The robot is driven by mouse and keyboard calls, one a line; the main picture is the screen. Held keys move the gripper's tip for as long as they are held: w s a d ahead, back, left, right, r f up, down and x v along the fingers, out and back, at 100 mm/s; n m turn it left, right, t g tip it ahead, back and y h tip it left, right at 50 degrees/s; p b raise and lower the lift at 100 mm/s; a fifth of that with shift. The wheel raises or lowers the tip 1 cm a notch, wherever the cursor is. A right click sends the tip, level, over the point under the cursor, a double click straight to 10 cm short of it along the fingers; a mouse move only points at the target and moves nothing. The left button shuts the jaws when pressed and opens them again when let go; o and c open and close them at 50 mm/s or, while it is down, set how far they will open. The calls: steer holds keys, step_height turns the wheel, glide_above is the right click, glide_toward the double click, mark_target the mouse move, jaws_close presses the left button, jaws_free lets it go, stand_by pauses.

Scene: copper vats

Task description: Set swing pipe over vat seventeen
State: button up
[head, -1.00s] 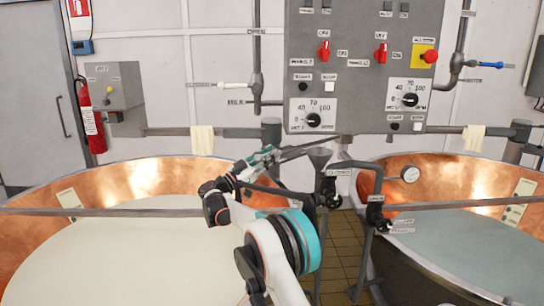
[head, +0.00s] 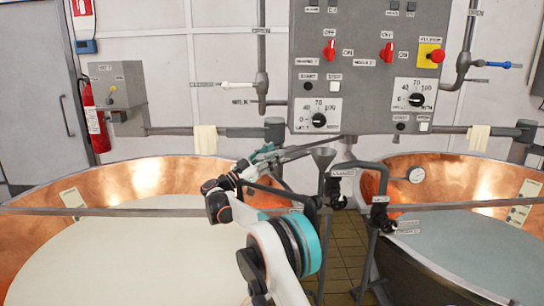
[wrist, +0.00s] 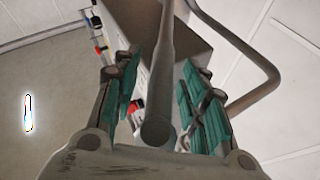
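The grey swing pipe (head: 308,149) slants down to the left from below the control panel, in the head view. Its lower end is near my gripper (head: 264,156), above the right part of the left vat (head: 150,178). In the wrist view the pipe (wrist: 165,60) runs between my teal-padded fingers (wrist: 160,85), its round end near the palm. The fingers stand apart, with a visible gap on the right. The right vat (head: 450,172) is copper with pale liquid. I cannot read which vat is seventeen.
A grey control panel (head: 366,60) with red switches hangs on the wall.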

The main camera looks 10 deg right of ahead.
steer(key=v, duration=1.2)
